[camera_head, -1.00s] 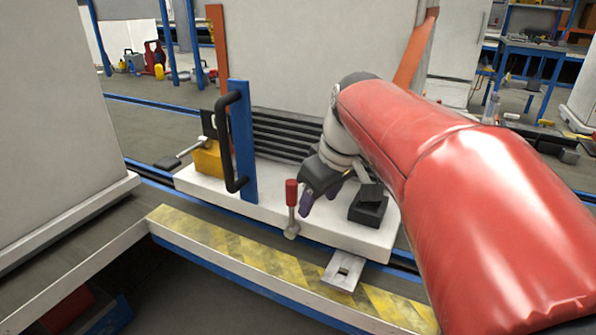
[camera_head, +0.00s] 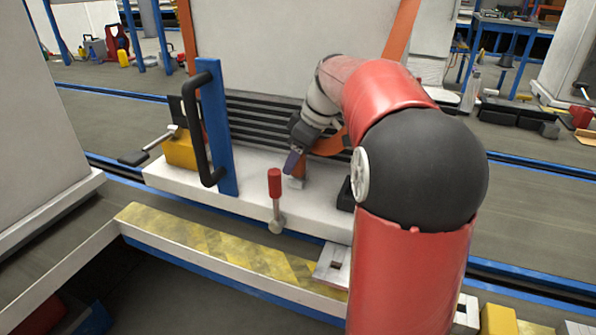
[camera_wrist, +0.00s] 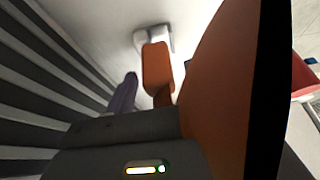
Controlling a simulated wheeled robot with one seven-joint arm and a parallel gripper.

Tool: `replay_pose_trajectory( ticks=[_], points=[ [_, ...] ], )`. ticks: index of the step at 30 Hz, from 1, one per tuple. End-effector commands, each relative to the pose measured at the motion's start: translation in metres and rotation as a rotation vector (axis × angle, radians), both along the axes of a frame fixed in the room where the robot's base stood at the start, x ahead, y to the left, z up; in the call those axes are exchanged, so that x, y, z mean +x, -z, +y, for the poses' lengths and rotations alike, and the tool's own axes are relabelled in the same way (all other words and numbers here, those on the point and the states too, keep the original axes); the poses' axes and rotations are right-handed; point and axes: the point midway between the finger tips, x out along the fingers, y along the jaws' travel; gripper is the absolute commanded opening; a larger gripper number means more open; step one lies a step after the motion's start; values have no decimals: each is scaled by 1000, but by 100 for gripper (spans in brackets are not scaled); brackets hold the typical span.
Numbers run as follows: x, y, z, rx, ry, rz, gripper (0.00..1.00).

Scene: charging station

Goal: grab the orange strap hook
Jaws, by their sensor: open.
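The orange strap (camera_head: 328,146) shows behind and right of my gripper (camera_head: 293,160) in the head view, with a short end hanging to the white ledge. In the wrist view the strap is a wide band (camera_wrist: 222,95) on the right and a shorter end piece (camera_wrist: 157,66) in the middle. A pale metal hook (camera_wrist: 152,38) sits at that end, against a white surface. My gripper is open. One purple finger (camera_wrist: 122,95) shows left of the strap end; the other finger is hidden by the strap. I cannot tell whether a finger touches the strap.
A red-handled lever (camera_head: 275,184) stands in front of my gripper. A blue post (camera_head: 216,125) with a black handle (camera_head: 203,130) and a yellow block (camera_head: 180,150) stand to the left. Dark ribs (camera_head: 262,125) lie behind. A striped edge (camera_head: 215,246) runs along the front.

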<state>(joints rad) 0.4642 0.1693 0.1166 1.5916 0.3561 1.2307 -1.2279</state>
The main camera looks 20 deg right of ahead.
Motion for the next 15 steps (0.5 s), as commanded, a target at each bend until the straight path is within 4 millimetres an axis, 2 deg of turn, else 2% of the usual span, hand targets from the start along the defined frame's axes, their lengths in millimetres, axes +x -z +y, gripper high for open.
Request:
replay_pose_trajectory(
  ticks=[3, 10, 15],
  points=[
    [2, 8, 2, -1, 0, -1, 55],
    [2, 8, 2, -1, 0, -1, 53],
    [2, 8, 2, 0, 1, 0, 31]
  ],
)
